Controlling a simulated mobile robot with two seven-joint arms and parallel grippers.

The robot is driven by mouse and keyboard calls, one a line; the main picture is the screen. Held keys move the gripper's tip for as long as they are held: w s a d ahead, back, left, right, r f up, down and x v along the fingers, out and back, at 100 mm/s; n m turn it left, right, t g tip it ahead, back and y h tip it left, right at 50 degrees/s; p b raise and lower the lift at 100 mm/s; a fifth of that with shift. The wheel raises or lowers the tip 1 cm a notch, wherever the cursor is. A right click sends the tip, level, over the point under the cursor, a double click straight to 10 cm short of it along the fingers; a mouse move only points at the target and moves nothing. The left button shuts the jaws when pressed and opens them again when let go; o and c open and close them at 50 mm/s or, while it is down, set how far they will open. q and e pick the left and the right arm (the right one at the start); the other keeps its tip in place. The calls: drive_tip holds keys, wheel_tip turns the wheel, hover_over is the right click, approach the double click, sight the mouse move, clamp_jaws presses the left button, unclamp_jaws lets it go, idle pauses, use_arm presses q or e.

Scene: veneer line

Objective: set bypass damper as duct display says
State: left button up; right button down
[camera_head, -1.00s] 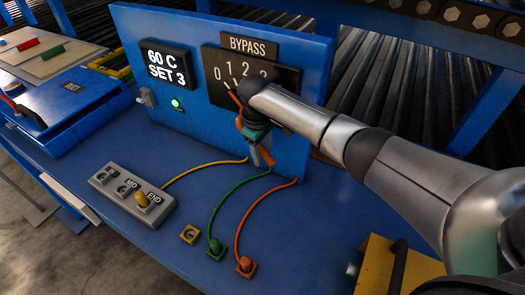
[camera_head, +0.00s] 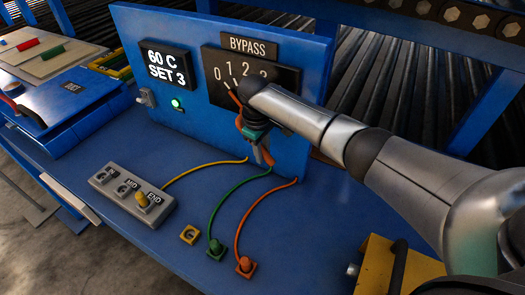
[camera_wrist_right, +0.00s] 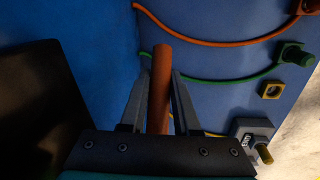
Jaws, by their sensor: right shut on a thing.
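The duct display (camera_head: 166,65) reads "60 C SET 3" on the blue panel. Right of it, the dark damper plate (camera_head: 214,88) under the BYPASS label carries the numbers 0, 1, 2 and, partly covered by my arm, 3. An orange lever (camera_head: 232,93) shows on the plate below the 1; much of it is behind my right arm. My left gripper is out of view.
A grey selector box (camera_head: 133,194) with MID and END labels stands on the blue bench. Yellow, green and orange cables run from the panel across the bench. A green lamp (camera_head: 176,103) is lit. A yellow box (camera_head: 375,268) is at front right.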

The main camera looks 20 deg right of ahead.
idle(0.8)
drive_tip(key=shift+w+a+f+t+y+p, duration=0.4)
drive_tip(key=shift+f+t+y+p, duration=0.1)
drive_tip(key=shift+t+p, duration=0.2)
drive_tip(key=shift+w+a+f+m+t+y+b, duration=0.15)
drive_tip(key=shift+w+a+f+t+y, duration=0.15)
drive_tip(key=shift+w+a+t+y, duration=0.3)
drive_tip(key=shift+w+a+f+m+t+y+b, duration=0.15)
drive_tip(key=shift+w+a+f+t+y, duration=0.25)
drive_tip(key=shift+w+t, duration=0.35)
drive_tip(key=shift+w+a+f+t+y+b, duration=0.15)
drive_tip(key=shift+w+a+t+y, duration=0.2)
drive_tip(key=shift+w+t+y, duration=0.35)
drive_tip(key=shift+s, duration=0.15)
drive_tip(key=c, duration=0.7)
unclamp_jaws()
drive_tip(key=shift+o, duration=0.2)
